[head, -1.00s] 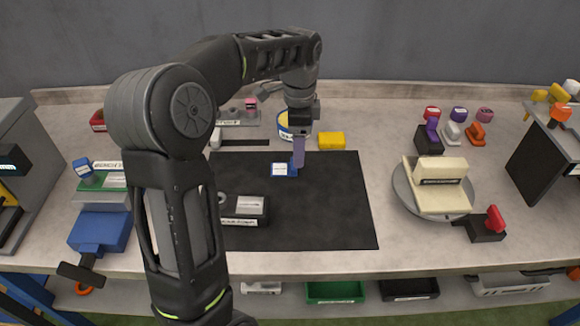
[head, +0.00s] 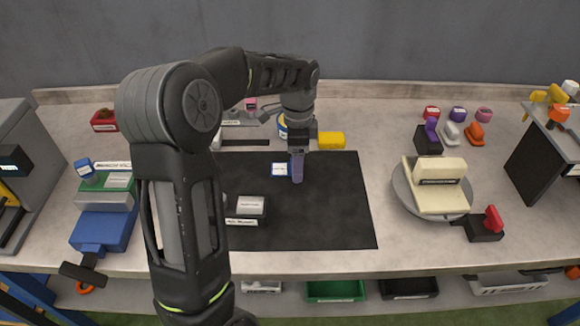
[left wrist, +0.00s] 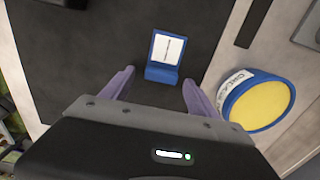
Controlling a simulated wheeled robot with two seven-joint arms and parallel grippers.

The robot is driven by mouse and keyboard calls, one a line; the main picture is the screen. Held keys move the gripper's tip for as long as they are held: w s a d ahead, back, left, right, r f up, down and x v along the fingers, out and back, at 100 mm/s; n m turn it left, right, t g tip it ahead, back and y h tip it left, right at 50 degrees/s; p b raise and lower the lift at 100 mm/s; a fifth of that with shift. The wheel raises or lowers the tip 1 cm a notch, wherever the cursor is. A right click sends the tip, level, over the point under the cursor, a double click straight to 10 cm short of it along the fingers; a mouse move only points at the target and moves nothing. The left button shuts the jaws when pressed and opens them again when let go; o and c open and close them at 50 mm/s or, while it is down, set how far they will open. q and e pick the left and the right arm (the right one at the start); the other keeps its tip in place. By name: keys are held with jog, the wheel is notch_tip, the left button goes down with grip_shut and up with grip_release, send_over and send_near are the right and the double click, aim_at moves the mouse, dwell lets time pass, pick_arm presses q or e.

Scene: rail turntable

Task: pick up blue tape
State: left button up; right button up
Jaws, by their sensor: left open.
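A small blue piece with a white label (head: 279,169) lies on the black mat (head: 330,215); it also shows in the left wrist view (left wrist: 163,72). A round blue roll with a yellow face (left wrist: 258,106) stands behind the mat, mostly hidden by my arm in the head view (head: 283,128). I cannot read which one is marked as blue tape. My left gripper (left wrist: 157,79) is open and empty. Its purple fingers point at the small blue piece, one to each side; in the head view the gripper (head: 297,168) hides part of that piece. My right gripper is not in view.
A dark block with a pale top (head: 247,207) sits at the mat's left, near my arm. A yellow box (head: 331,140) stands behind the mat. A turntable with a cream block (head: 437,185) is at the right. The mat's right and front are clear.

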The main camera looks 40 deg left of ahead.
pick_arm(q)
jog(key=shift+c, duration=0.3)
jog(key=c, duration=1.3)
jog(key=shift+c, duration=0.2)
notch_tip(320, 180, up, 10)
